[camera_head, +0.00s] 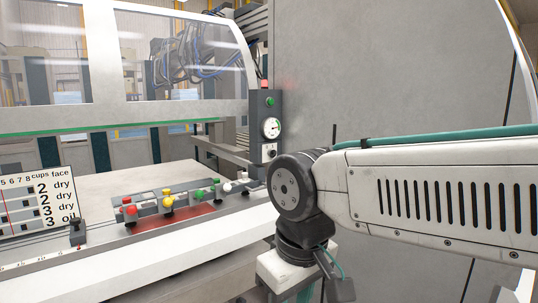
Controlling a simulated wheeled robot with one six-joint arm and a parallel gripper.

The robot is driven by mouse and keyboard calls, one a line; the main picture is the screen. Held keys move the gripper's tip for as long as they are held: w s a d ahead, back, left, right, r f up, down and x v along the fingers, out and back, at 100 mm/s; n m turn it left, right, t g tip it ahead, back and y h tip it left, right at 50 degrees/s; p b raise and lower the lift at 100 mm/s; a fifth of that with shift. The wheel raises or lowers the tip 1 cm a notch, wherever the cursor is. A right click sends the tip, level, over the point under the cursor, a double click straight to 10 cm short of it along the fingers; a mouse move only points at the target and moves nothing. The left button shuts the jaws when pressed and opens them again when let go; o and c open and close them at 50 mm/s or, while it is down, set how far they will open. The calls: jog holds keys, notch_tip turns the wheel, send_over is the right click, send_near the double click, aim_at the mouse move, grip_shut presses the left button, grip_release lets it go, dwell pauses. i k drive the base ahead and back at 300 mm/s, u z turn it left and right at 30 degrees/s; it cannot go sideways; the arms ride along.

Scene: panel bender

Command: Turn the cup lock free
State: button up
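No part is clearly labelled as the cup lock. A dark upright control post (264,125) stands at the centre, with a green button (270,101), a round white gauge (271,128) and a small dark-and-light fitting (270,152) below it. This fitting may be the lock, but I cannot tell. My arm reaches in from the right. My gripper (298,272) hangs below the wrist at the bottom centre, right of and below the post, apart from it in the picture. Its fingertips are not clearly visible, so its opening and any held thing cannot be told.
Red (130,209), yellow (167,200) and green (199,193) knobs sit in a row on the white bench (175,252). A cups-and-face chart (38,203) and a small black clamp (77,232) are at left. A clear guard (180,60) and a grey panel (390,70) stand behind.

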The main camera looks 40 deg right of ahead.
aim_at(271, 154)
jog(key=z, duration=0.05)
jog(key=k, duration=0.5)
jog(key=u, duration=0.45)
jog(key=i, duration=0.75)
jog(key=z, duration=0.5)
jog(key=i, duration=0.75)
jog(key=z, duration=0.55)
